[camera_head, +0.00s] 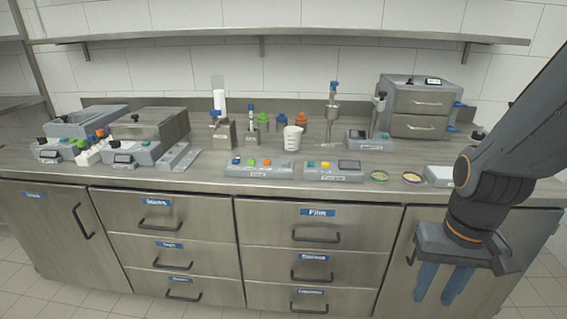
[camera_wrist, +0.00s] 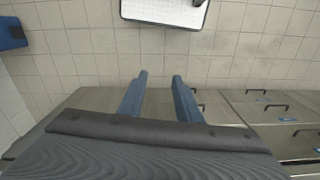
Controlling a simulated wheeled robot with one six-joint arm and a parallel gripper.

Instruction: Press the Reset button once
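A grey control panel (camera_head: 260,168) with blue, green and orange buttons sits at the front of the steel counter. A second panel (camera_head: 332,172) with a teal button, a yellow button and a dark display stands just right of it. Their labels are too small to read, so I cannot tell which button is Reset. My gripper (camera_head: 441,292) hangs at the right, in front of the cabinet and below the counter top, well apart from both panels. Its two blue fingers point down. In the wrist view my gripper (camera_wrist: 160,77) is open and empty, with floor tiles beyond.
A white beaker (camera_head: 292,138) stands behind the panels, near dispensers with coloured caps. Two small dishes (camera_head: 380,176) lie right of the panels. A two-drawer machine (camera_head: 415,107) stands at the back right. A shelf (camera_head: 280,38) runs above the counter.

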